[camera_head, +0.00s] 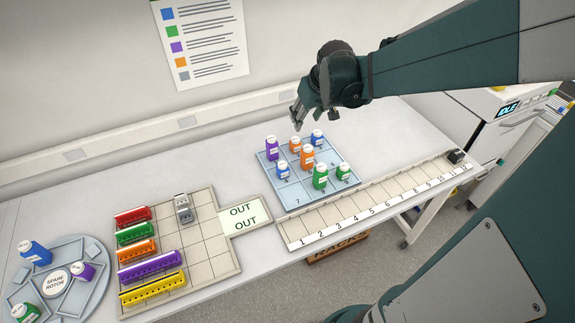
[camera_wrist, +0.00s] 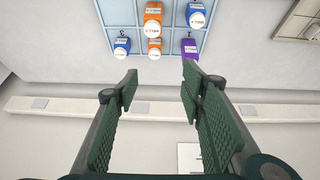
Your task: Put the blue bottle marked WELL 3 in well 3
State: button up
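My gripper (camera_head: 296,122) hangs above the back edge of the blue numbered tray (camera_head: 296,200). In the wrist view my gripper (camera_wrist: 158,75) is open, with nothing between its fingers. One blue bottle (camera_head: 318,136) stands in the tray's back right cell; in the wrist view this bottle (camera_wrist: 122,46) has a 3 printed beside it. Another blue bottle (camera_head: 282,171) stands in the left cell of the middle row, and it shows too in the wrist view (camera_wrist: 197,15). A third blue bottle (camera_head: 35,253) is on the spare rotor. I cannot read which is marked WELL 3.
Purple (camera_head: 272,148), orange (camera_head: 307,156) and green (camera_head: 320,176) bottles crowd the tray. A numbered strip (camera_head: 375,203) runs along its front. Left are a rack of coloured blocks (camera_head: 200,255) and the spare rotor (camera_head: 55,282). The tray's front left cell is empty.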

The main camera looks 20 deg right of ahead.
jog(key=s+a+r+t, duration=0.1)
jog(key=s+a+r, duration=0.1)
jog(key=s+a, duration=0.6)
jog(key=s+a+r+t, duration=0.1)
jog(key=s+a+r, duration=0.2)
jog(key=s+a, duration=0.5)
jog(key=shift+s+a+r, duration=0.25)
jog(key=shift+s+a, duration=0.15)
jog(key=shift+s, duration=2.9)
